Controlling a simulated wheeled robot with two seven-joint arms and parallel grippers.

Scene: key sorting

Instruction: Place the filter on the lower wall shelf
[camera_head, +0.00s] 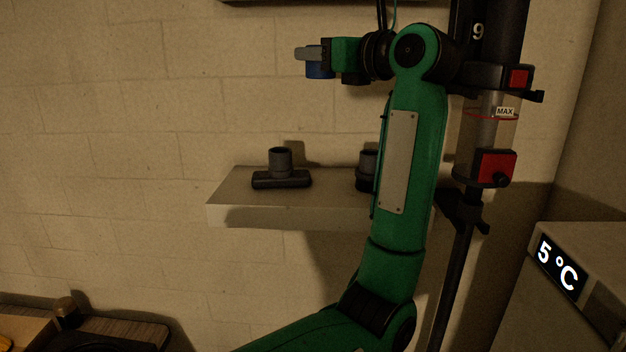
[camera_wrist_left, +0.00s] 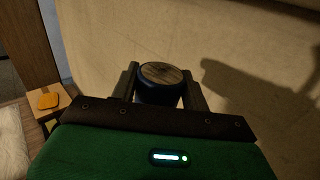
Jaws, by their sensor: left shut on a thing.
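My left gripper (camera_head: 308,54) points left, high in front of the wall, and is shut on the filter. The filter, a dark blue round piece (camera_head: 319,71), shows just below the fingers. In the left wrist view the filter (camera_wrist_left: 161,84) sits between the two fingers, with a brownish round face. The lower wall shelf (camera_head: 250,217) is pale and lies well below the gripper, apart from the filter. My green arm hides its right part. My right gripper is not in view.
Two dark nozzle heads stand on the shelf, one near its middle (camera_head: 280,172) and one (camera_head: 367,172) partly behind my arm. Shelf room shows left of the first and between them. A stick vacuum (camera_head: 495,120) stands at right. An upper shelf edge (camera_head: 290,2) shows on top.

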